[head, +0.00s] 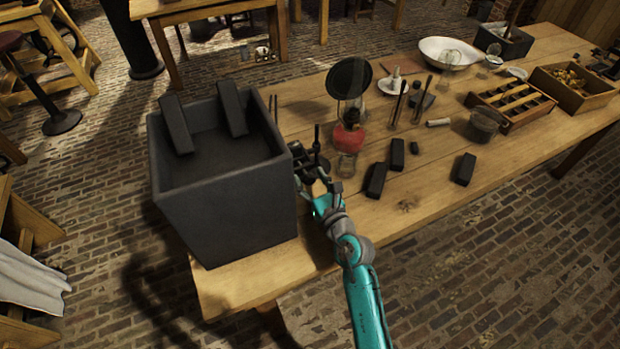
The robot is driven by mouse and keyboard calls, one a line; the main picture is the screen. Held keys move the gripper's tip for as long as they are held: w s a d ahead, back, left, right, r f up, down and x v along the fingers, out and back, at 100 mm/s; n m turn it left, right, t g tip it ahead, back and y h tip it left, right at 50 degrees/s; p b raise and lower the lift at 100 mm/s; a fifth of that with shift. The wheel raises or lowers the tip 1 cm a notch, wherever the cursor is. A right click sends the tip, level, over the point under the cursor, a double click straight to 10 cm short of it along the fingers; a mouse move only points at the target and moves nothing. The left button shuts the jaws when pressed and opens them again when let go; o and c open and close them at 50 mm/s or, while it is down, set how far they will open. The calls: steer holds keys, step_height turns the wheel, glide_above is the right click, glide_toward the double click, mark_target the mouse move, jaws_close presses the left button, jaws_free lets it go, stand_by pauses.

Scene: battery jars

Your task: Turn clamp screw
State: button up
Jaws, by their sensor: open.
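My gripper (308,168) is at the wooden table's near edge, just right of the large dark grey jar (225,210). Its fingers are dark and small in this view, and they are open. A dark upright rod on a round base (317,158) stands right beside the fingers; I cannot tell whether they touch it. I cannot make out a clamp screw for certain, and the gripper and arm hide part of this spot. Two dark blocks, one on the left (175,125) and one on the right (232,108), lean on the jar's far rim.
A lamp with a red body (348,139) and a round dark disc (349,78) stand close behind my gripper. Several black blocks (376,180) lie to the right. A wooden rack (511,104) and a box of brass pieces (572,85) stand farther right.

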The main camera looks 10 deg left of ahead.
jaws_close()
steer(key=shift+m, duration=0.3)
steer(key=m, duration=0.3)
steer(key=shift+w+m, duration=0.1)
steer(key=shift+m, duration=0.3)
steer(key=m, duration=0.4)
steer(key=shift+m, duration=0.3)
stand_by(0.4)
jaws_free()
